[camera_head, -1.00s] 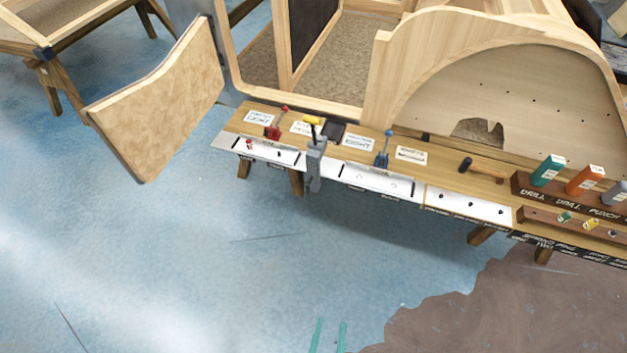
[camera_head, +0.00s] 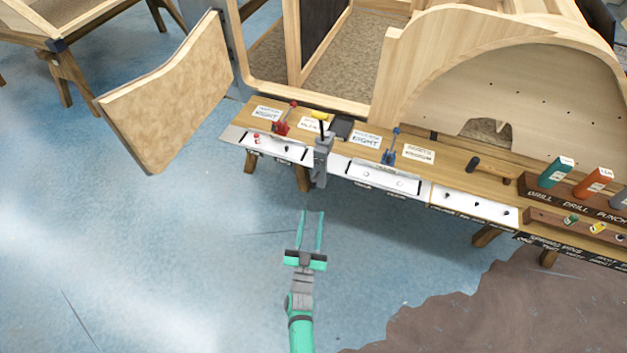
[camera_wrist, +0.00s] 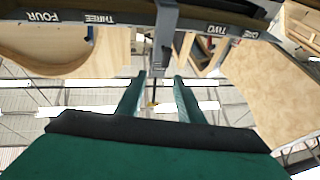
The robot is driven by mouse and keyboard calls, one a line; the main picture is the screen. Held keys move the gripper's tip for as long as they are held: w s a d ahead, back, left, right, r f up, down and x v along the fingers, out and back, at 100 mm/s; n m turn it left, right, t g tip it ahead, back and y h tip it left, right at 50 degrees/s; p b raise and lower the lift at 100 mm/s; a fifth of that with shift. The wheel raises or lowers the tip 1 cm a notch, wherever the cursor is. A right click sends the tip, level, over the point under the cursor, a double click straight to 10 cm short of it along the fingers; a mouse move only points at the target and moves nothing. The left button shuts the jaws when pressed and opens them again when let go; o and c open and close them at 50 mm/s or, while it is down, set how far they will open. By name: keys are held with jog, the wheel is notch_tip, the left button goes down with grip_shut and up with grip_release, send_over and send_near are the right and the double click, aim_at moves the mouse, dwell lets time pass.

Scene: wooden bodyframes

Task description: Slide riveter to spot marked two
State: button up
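The riveter (camera_head: 321,162) appears to be the grey upright tool with a yellow-tipped handle, mounted at the bench's front edge. In the wrist view its grey body (camera_wrist: 166,35) stands between the edge labels THREE (camera_wrist: 100,18) and TWO (camera_wrist: 203,28). ONE and FOUR lie farther out on either side. My gripper (camera_head: 313,214) is open and empty, its two green fingers pointing at the bench, below and in front of the riveter. In the wrist view, my fingers (camera_wrist: 160,80) are apart, with the riveter beyond them and no contact visible.
The wooden bench (camera_head: 455,158) carries a red clamp (camera_head: 283,122), a blue clamp (camera_head: 391,147), a hammer (camera_head: 490,168) and coloured bottles. A wooden panel (camera_head: 170,95) stands at left. The wooden body frame (camera_head: 385,70) is behind. Blue floor before the bench is clear.

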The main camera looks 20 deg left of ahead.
aim_at(313, 183)
jog(key=x, duration=0.4)
jog(key=a+x, duration=0.1)
jog(key=x, duration=0.8)
jog(key=shift+s+a, duration=0.1)
jog(key=shift+a, duration=0.05)
grip_shut()
